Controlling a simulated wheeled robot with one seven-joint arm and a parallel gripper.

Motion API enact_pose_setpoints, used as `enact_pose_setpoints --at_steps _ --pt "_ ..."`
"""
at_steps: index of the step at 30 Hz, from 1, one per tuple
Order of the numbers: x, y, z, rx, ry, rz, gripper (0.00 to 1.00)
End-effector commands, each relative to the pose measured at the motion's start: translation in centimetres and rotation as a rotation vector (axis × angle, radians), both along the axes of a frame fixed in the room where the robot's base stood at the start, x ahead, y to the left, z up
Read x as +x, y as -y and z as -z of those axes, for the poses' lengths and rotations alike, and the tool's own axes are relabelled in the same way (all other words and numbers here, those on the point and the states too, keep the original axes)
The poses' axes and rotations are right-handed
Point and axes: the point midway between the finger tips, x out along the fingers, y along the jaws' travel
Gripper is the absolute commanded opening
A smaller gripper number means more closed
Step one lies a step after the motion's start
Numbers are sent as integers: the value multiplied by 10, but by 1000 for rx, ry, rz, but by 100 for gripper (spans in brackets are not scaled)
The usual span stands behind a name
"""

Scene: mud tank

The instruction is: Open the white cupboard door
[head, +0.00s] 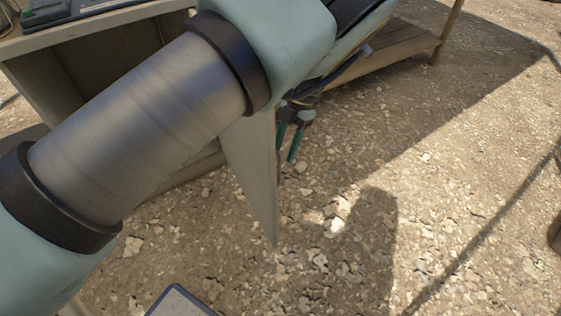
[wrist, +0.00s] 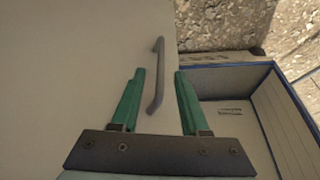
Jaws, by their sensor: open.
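The white cupboard (head: 60,100) stands at the upper left in the head view, its dark inside partly in sight. Its door (head: 252,170) stands out from the cupboard, partly open, with its upper part hidden behind my arm. In the wrist view the door's pale face (wrist: 70,70) fills the left side. My gripper (wrist: 160,74) has green fingers spread apart with nothing held. In the head view the gripper (head: 286,154) is just right of the door. Contact cannot be told.
A blue-rimmed open box (wrist: 215,68) with printed walls is right of the door in the wrist view. A wooden bench (head: 410,42) is at the upper right in the head view. Gravel ground (head: 340,260) lies clear to the right of the door. My arm covers much of the cupboard.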

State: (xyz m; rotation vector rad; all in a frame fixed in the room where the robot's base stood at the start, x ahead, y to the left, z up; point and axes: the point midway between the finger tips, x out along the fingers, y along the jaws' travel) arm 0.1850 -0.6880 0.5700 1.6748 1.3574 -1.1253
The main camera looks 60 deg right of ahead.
Motion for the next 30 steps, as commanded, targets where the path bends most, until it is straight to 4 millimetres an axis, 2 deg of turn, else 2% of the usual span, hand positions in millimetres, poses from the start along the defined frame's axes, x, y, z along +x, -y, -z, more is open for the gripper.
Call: enact_pose_setpoints --at_steps 3,9,30 --pt "-1 8 -19 -3 -1 0 45" --pt "-3 14 -34 -1 0 -1 45" --pt "-3 14 -35 1 1 -1 45"
